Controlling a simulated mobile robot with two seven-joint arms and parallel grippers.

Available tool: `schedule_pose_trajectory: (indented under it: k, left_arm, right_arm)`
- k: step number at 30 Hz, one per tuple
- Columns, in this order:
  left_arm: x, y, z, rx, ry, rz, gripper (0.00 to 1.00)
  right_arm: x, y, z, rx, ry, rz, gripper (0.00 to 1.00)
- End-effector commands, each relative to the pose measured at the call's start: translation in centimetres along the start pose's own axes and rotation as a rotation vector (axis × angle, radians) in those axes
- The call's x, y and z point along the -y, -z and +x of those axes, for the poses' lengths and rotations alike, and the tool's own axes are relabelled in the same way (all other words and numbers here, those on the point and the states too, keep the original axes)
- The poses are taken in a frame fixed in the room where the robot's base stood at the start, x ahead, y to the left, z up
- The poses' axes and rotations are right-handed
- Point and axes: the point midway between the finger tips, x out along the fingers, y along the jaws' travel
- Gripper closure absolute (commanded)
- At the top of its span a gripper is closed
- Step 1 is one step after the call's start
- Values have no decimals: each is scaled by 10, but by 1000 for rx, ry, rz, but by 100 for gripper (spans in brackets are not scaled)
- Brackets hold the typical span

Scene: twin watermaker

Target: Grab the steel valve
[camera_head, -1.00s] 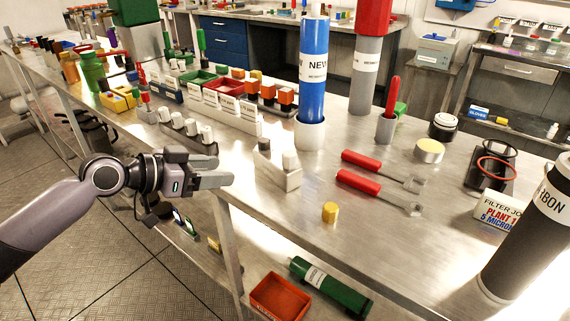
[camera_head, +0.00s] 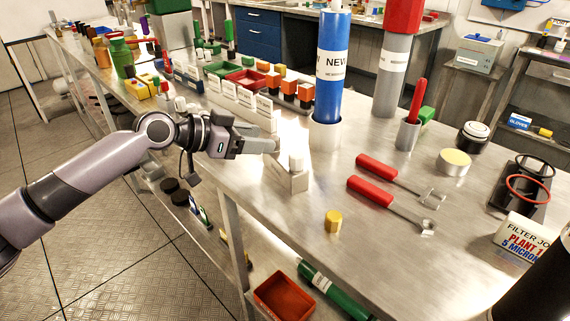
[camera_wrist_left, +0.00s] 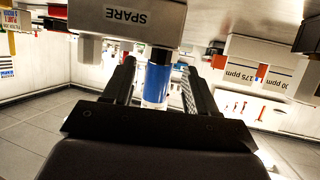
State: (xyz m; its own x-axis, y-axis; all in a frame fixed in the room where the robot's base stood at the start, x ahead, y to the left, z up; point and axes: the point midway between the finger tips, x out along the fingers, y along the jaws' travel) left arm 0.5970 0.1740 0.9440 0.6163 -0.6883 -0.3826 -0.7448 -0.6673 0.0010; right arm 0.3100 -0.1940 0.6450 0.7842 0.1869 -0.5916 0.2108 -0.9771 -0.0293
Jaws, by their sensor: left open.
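I cannot make out for certain which part is the steel valve. A small pale holder (camera_head: 290,180) with a white, round-topped piece (camera_head: 296,163) stands near the bench's front edge. My left gripper (camera_head: 272,146) is open, its fingertips at the holder's left end, which it partly hides; bright glare blurs this spot. In the left wrist view, upside down, a block labelled SPARE (camera_wrist_left: 135,22) fills the top. My open fingers (camera_wrist_left: 158,85) point past its lower edge, with a blue and white cylinder (camera_wrist_left: 156,85) showing between them. I see nothing held.
A tall blue cylinder marked NEW (camera_head: 331,70) stands in a white cup behind the holder. A yellow cap (camera_head: 333,221) and two red-handled tools (camera_head: 380,192) lie to the right. A row of labelled white blocks (camera_head: 246,102) stands behind. Bare bench (camera_head: 400,262) lies front right.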

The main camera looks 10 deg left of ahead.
Motion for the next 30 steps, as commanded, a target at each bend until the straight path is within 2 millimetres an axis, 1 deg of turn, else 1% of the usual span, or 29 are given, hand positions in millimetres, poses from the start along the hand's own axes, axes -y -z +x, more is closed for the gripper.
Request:
schedule_pose_trajectory:
  k: [1, 3, 6, 13, 14, 15, 17, 18, 19, 30]
  left_arm:
    - [0, 2, 8, -1, -1, -1, 43]
    - [0, 2, 16, -1, 0, -1, 43]
    - [1, 0, 23, 1, 1, 0, 43]
    - [0, 0, 24, 0, 2, 1, 43]
    - [0, 0, 24, 0, 2, 1, 46]
    - [0, 0, 24, 0, 2, 1, 59]
    - [0, 0, 24, 0, 2, 1, 78]
    - [0, 0, 24, 0, 2, 0, 91]
    - [1, 0, 24, 0, 2, 0, 100]
    - [1, 0, 24, 0, 2, 0, 100]
  right_arm:
    - [0, 0, 0, 1, 0, 1, 26]
    - [1, 0, 0, 2, 0, 3, 26]
    - [1, -2, 0, 4, -1, 4, 26]
    - [1, -3, 0, 6, -1, 4, 26]
    - [1, -3, 0, 6, -1, 4, 26]
    - [1, -3, 0, 7, -1, 4, 26]
    - [1, -3, 0, 7, -1, 3, 26]
    - [1, -3, 0, 7, -1, 3, 26]
    - [1, -3, 0, 7, -1, 3, 26]
    - [-1, -4, -1, 8, -2, -3, 26]
